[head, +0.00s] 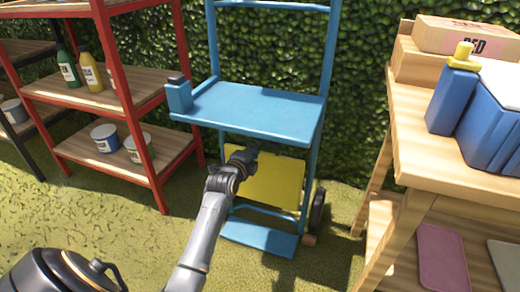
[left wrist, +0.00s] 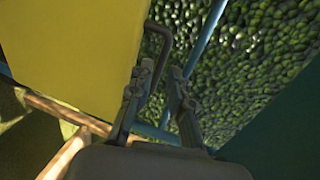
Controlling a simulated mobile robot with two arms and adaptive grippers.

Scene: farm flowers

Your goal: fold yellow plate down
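The yellow plate (head: 280,183) is on the blue hand cart (head: 262,112), below its blue upper shelf and above its low blue foot plate (head: 258,238). It stands steeply, close to upright. My left gripper (head: 246,157) is at the plate's upper left edge. In the left wrist view the yellow plate (left wrist: 70,50) fills the upper left. A dark bent handle (left wrist: 163,32) runs down beside its edge. The fingers of my left gripper (left wrist: 160,72) are apart, with the lower part of the handle between them. My right gripper is not in view.
A red-framed shelf (head: 150,150) with bottles and tins stands left of the cart. A wooden table (head: 440,140) with a blue container (head: 450,98) and a box (head: 465,38) stands at the right. A hedge is behind; grass lies in front.

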